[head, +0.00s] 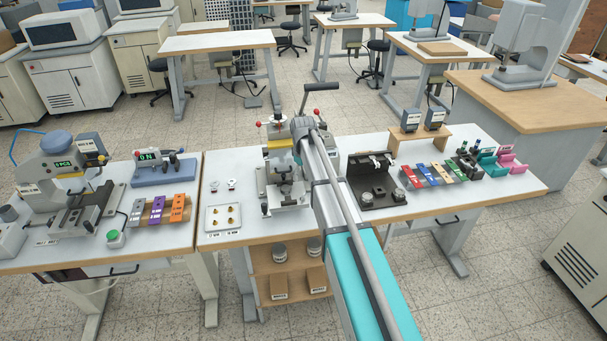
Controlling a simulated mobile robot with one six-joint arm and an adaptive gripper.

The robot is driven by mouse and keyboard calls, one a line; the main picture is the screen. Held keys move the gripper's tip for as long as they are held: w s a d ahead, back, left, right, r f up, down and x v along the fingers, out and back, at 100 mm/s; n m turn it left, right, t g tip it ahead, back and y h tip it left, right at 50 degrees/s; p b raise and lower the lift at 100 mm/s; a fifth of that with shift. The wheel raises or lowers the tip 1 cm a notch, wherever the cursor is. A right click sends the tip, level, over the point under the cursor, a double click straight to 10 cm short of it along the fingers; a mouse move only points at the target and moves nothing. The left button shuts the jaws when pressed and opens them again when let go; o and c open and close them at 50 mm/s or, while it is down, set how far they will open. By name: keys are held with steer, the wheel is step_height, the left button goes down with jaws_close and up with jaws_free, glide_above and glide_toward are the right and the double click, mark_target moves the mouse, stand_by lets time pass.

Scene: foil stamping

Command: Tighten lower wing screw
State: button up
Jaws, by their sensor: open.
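The foil stamping press (268,177) stands on the middle white table, with a long black-handled lever reaching up to the right and red ball knobs on top. My arm comes in from the lower right and covers the right side of the press. My gripper (297,158) is at the front of the press, close to its middle; it is open, and its fingertips are small and hard to make out. I cannot tell the lower wing screw apart from the press's other small parts, and cannot tell whether the gripper touches it.
A white tray (210,225) with small brass parts lies left of the press. A black fixture (372,195) stands to the right, beside a row of coloured blocks (433,174). A second machine (68,160) and coloured foil pieces (157,212) are on the left table.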

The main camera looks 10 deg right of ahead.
step_height(320, 180, up, 6)
steer(key=p, duration=0.6)
glide_above(303, 195)
steer(key=shift+w+d, duration=0.15)
steer(key=shift+f, duration=0.1)
steer(key=shift+c, duration=0.3)
steer(key=shift+b, duration=0.3)
step_height(303, 195, down, 2)
steer(key=n+b, duration=0.2)
steer(key=n, duration=0.6)
steer(key=shift+n, duration=0.4)
steer(key=shift+f, duration=0.15)
step_height(303, 195, down, 14)
steer(key=b, duration=1.3)
steer(key=shift+r+b, duration=0.25)
steer(key=shift+b, duration=0.15)
